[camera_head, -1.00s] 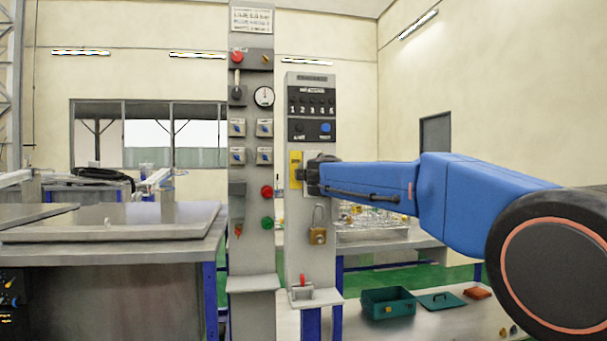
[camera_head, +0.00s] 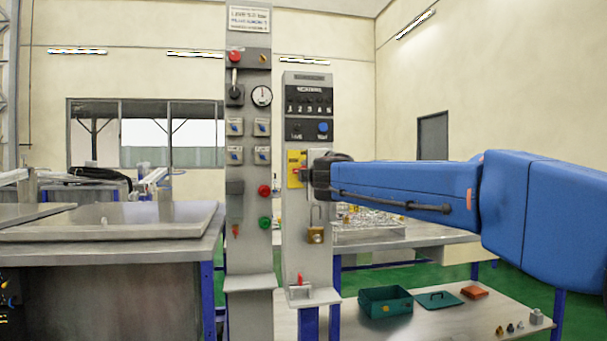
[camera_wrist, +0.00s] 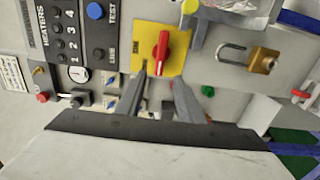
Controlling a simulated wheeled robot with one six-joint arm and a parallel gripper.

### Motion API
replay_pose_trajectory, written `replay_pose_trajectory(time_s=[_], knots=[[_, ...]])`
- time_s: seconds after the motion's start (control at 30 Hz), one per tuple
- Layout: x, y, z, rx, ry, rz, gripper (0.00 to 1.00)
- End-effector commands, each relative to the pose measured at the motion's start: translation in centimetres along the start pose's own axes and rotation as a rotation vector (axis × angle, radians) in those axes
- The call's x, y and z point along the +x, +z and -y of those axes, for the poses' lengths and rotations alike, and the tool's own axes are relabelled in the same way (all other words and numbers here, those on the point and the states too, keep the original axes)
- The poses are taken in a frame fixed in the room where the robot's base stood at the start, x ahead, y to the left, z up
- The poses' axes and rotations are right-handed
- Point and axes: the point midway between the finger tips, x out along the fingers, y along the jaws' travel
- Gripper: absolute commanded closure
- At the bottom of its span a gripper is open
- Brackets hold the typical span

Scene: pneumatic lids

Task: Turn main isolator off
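The main isolator is a yellow plate (camera_head: 294,169) with a red handle on the right-hand panel. In the wrist view the plate (camera_wrist: 145,58) shows face-on, and the red handle (camera_wrist: 162,50) stands roughly along the picture's vertical. My gripper (camera_wrist: 160,84) is open, with its two grey fingers apart and nothing between them. Their tips show just below the red handle, one towards each side; I cannot tell how far they are from the panel. In the head view my gripper (camera_head: 310,178) is just right of the yellow plate and partly hides the panel.
A brass padlock (camera_head: 316,235) hangs below the isolator. A heater panel (camera_head: 309,98) with black switches and a blue button is above. The left column (camera_head: 236,210) carries a gauge, switches and buttons. A green box (camera_head: 387,303) stands on the low shelf at right.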

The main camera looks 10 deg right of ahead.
Motion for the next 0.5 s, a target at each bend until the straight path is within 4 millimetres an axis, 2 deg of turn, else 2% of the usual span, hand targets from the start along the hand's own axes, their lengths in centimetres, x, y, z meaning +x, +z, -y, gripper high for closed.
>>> replay_pose_trajectory(time_s=[0.3, 0.5], knots=[[-5.5, 0.0, -0.1, 0.001, 0.001, -0.001, 0.66], [-7.7, -0.1, 0.0, 0.0, 0.0, -0.001, 0.66]])
